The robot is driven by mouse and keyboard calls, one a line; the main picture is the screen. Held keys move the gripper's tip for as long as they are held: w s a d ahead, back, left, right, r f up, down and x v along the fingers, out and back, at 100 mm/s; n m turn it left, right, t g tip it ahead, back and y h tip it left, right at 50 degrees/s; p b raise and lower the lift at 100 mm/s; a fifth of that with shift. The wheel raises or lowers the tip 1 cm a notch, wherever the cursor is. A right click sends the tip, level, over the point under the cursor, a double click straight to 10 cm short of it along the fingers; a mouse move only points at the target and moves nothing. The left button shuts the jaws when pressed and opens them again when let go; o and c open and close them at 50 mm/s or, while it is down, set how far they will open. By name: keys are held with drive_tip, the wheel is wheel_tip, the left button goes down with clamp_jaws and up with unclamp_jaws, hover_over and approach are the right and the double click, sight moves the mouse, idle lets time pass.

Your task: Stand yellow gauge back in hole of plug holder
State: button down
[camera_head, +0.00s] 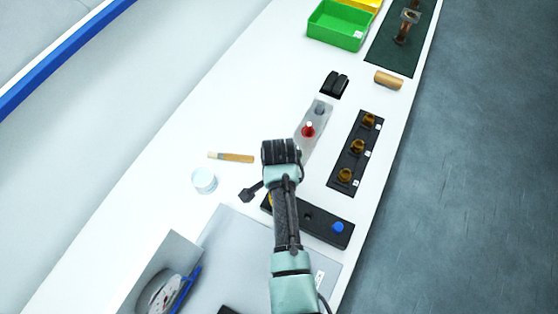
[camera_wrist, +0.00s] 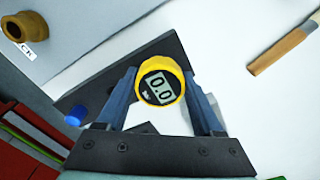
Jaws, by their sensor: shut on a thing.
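The yellow gauge (camera_wrist: 160,82) has a round face with a display reading 0.0. My gripper (camera_wrist: 165,95) is shut on it, one finger on each side. The plug holder (camera_wrist: 112,82) is a dark bar behind the gauge in the wrist view, with a blue plug (camera_wrist: 74,117) at its lower left end. In the head view the holder (camera_head: 318,224) lies partly under my arm, with the blue plug (camera_head: 338,228) at its right end and a dark hole near the middle. The gauge's lower end is hidden, so I cannot tell whether it is in a hole.
A black strip (camera_head: 342,182) with brass knobs lies beyond the holder. A grey plate with a red knob (camera_head: 308,130) is nearby. A wooden-looking stick (camera_head: 230,157) and a clear jar (camera_head: 204,180) lie left. A green bin (camera_head: 338,27) stands at the far end.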

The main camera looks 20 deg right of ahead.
drive_tip(key=shift+f+b, duration=0.55)
drive_tip(key=shift+f, duration=0.35)
unclamp_jaws()
wheel_tip(320, 180, up, 13)
drive_tip(key=b, duration=0.1)
idle(0.7)
